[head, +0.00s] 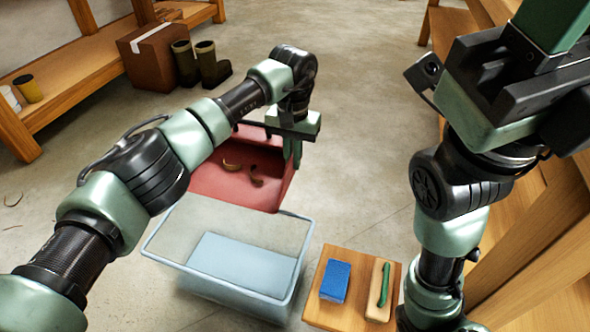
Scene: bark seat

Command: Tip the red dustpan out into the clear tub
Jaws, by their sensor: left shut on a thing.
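The red dustpan (225,186) is in the middle of the head view, with a few curled brown scraps (256,181) in it. My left gripper (291,147) is shut on the dustpan at its back right, partly hiding where it grips. The dustpan's open front faces the clear tub (240,267), and its lower edge overlaps the tub's far rim in the picture. I cannot tell if they touch. The tub's pale bottom shows no scraps. My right gripper (545,45) is close up at the top right, its fingertips cut off by the frame.
A small wooden stand (330,310) right of the tub holds a blue sponge (335,281) and a brush-like block with a green strip (380,288). A box (157,55) and dark boots (205,65) stand at the back. Wooden benches line both sides. Floor behind the dustpan is clear.

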